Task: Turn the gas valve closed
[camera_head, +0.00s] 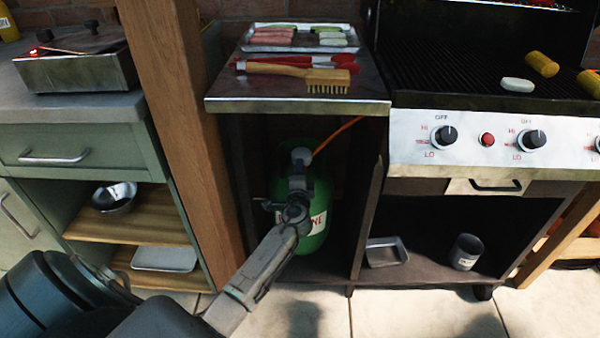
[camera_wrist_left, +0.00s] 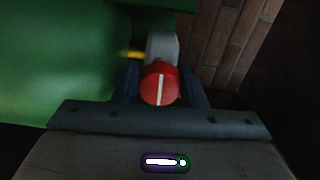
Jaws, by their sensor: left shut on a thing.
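The green gas bottle (camera_head: 318,215) stands in the open cabinet under the side table, with a grey valve body (camera_head: 301,155) on top. It also fills the left of the left wrist view (camera_wrist_left: 60,60). There the round red valve knob (camera_wrist_left: 158,84) shows a white line, roughly upright in the picture, in front of the grey valve body (camera_wrist_left: 162,46). My left gripper (camera_head: 297,178) reaches to the valve from the lower left and is shut on the knob, with a finger on each side. The knob is hidden in the head view. My right gripper is not in view.
An orange hose (camera_head: 336,136) runs from the valve to the right. Cabinet walls and the wooden post (camera_head: 178,110) flank the bottle closely. Above are the steel tabletop (camera_head: 225,88), a brush (camera_head: 327,80) and a food tray (camera_head: 300,47). The grill (camera_head: 450,60) stands at right.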

